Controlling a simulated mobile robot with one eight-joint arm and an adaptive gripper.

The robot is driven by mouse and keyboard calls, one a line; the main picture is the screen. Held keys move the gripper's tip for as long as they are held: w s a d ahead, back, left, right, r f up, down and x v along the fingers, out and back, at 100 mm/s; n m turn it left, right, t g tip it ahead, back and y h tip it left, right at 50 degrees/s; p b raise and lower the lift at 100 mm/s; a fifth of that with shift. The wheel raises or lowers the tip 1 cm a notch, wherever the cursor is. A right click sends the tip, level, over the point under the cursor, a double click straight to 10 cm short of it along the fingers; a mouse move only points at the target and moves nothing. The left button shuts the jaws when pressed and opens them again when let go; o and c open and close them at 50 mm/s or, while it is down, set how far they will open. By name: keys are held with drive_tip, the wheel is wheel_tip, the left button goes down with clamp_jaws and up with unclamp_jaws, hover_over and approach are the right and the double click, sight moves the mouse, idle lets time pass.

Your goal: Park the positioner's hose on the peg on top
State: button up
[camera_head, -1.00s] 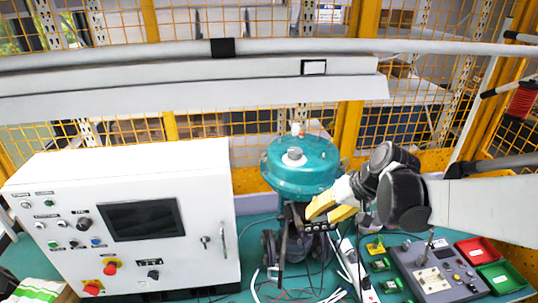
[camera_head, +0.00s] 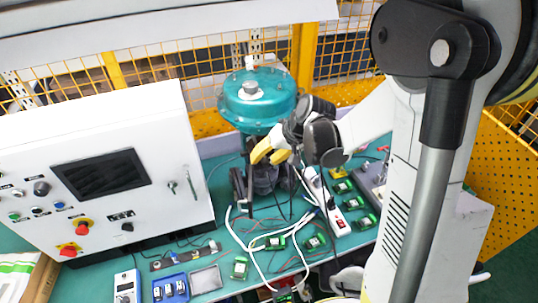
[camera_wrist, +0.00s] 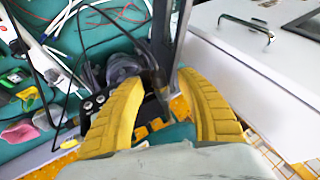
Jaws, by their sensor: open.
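The valve has a teal dome (camera_head: 258,104) with a grey knob (camera_head: 250,88) on top, above a dark body on the table. The positioner seems to be the black block with round gauges (camera_wrist: 92,105), beside the left finger in the wrist view. My gripper (camera_head: 266,157) has yellow fingers and is just below the dome's front edge. In the wrist view my gripper (camera_wrist: 158,82) is open, with a dark upright post (camera_wrist: 166,45) beyond and between the fingers. Thin black lines (camera_wrist: 118,22) curve near the positioner; I cannot tell which is its hose. The peg is not clearly seen.
A white control cabinet (camera_head: 95,165) stands close on the left, with a handle (camera_wrist: 247,27) facing the gripper. White cables, a power strip (camera_head: 340,222) and several green modules (camera_head: 275,242) cover the table. A yellow mesh fence (camera_head: 150,65) stands behind.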

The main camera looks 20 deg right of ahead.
clamp_jaws()
drive_tip(key=shift+s, duration=1.2)
idle(1.1)
drive_tip(key=shift+s+b, duration=0.4)
drive_tip(key=shift+s, duration=1.45)
